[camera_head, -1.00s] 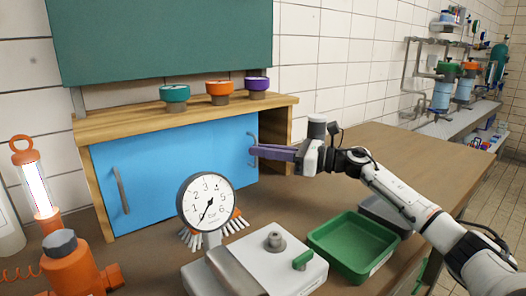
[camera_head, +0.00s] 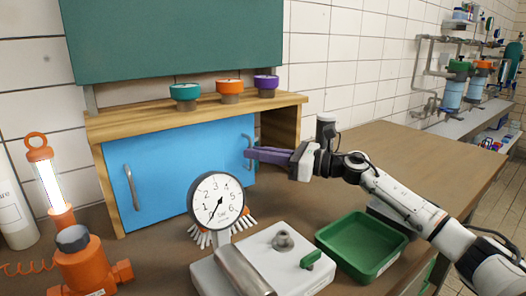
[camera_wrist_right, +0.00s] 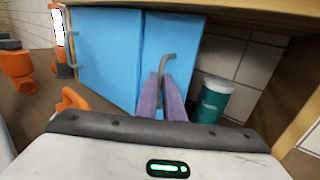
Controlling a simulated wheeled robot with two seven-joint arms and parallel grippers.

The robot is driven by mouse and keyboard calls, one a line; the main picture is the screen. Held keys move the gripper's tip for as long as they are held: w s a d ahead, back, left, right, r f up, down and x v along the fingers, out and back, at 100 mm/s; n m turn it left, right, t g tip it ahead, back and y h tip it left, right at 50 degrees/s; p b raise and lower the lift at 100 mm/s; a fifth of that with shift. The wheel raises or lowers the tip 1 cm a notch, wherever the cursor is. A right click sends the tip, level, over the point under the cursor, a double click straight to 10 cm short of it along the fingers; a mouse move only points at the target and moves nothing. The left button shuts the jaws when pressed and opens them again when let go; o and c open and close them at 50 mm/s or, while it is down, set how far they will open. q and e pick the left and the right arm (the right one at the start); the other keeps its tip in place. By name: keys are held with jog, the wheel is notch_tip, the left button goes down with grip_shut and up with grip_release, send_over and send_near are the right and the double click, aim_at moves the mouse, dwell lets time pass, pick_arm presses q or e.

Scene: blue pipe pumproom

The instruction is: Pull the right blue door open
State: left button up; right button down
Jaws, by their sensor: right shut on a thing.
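The right blue door (camera_head: 224,140) is the right part of the cabinet's blue front; in the wrist view it is the panel (camera_wrist_right: 188,50) on the right. Its right edge stands clear of the cabinet's side, leaving an opening there. I cannot tell whether it is swung or slid. My right gripper (camera_head: 250,154) has its purple fingers shut on the door's grey handle (camera_head: 247,140), near that right edge. The fingers also show in the wrist view (camera_wrist_right: 163,90), around the handle's lower part (camera_wrist_right: 164,65). My left gripper is not in view.
A teal and white container (camera_wrist_right: 213,100) shows in the opening. A pressure gauge (camera_head: 216,198) stands before the cabinet, with a grey-white box (camera_head: 290,262) and a green tray (camera_head: 362,245) nearby. An orange lamp (camera_head: 48,180) is at left. The table's right part is clear.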

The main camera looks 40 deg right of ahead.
jog(key=c, duration=1.9)
grip_release()
jog(key=v, duration=1)
jog(key=shift+s+b, duration=0.15)
jog(key=shift+b, duration=0.25)
jog(key=shift+d, duration=0.1)
